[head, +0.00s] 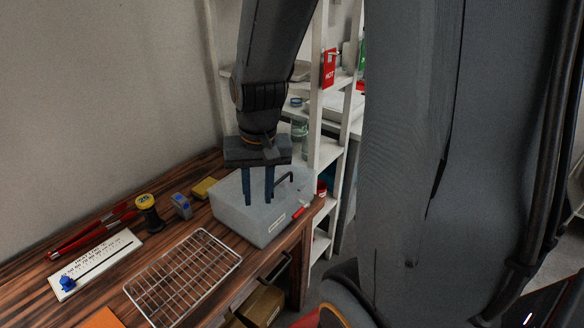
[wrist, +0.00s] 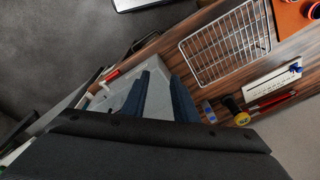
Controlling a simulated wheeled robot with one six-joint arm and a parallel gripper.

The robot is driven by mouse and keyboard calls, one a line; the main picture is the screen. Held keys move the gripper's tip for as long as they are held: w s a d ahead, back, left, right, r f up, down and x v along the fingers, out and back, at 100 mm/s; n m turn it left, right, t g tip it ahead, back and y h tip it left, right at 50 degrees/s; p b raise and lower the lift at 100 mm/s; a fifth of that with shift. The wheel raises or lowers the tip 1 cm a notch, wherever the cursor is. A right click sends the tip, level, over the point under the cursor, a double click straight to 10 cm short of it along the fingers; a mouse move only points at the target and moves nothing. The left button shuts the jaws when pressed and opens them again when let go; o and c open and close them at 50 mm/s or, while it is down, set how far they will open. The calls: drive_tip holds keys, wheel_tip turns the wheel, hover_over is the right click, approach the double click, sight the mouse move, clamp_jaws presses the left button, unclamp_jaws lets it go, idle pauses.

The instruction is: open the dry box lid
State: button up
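The dry box (head: 262,226) is a pale grey box at the right end of the wooden bench in the head view, and its lid looks closed. A dark bent handle (head: 285,177) stands at its right side. My gripper (head: 257,200) points down over the box with two dark fingers spread apart and nothing seen between them. The handle is to the right of the fingers, apart from them in the picture. In the wrist view the box (wrist: 119,92) is partly hidden behind my gripper (wrist: 163,78). Whether the fingertips touch the lid cannot be told.
A wire rack (head: 182,278) lies in front of the box. A yellow block (head: 205,188), a blue-grey item (head: 181,206), a yellow-topped spool (head: 148,212), a white gauge board (head: 95,264) and red tools (head: 88,236) lie left. White shelves (head: 327,150) stand behind, right.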

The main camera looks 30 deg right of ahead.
sight(282, 179)
drive_tip(key=w+d+r+m, duration=0.1)
drive_tip(key=w+d+m, duration=0.3)
drive_tip(key=d+m, duration=0.15)
drive_tip(key=w+d+r+m, duration=0.2)
drive_tip(key=w+d+m, duration=0.2)
drive_tip(key=d, duration=0.3)
drive_tip(key=shift+t+y, duration=0.3)
drive_tip(key=shift+w+a+f, duration=0.1)
drive_tip(key=shift+w+f, duration=0.05)
drive_tip(key=shift+f, duration=1.15)
drive_tip(key=shift+w+f, duration=0.2)
drive_tip(key=shift+f, duration=1.1)
drive_tip(key=shift+w+a+f, duration=0.1)
drive_tip(key=shift+w+f, duration=0.05)
drive_tip(key=shift+f, duration=1.15)
clamp_jaws()
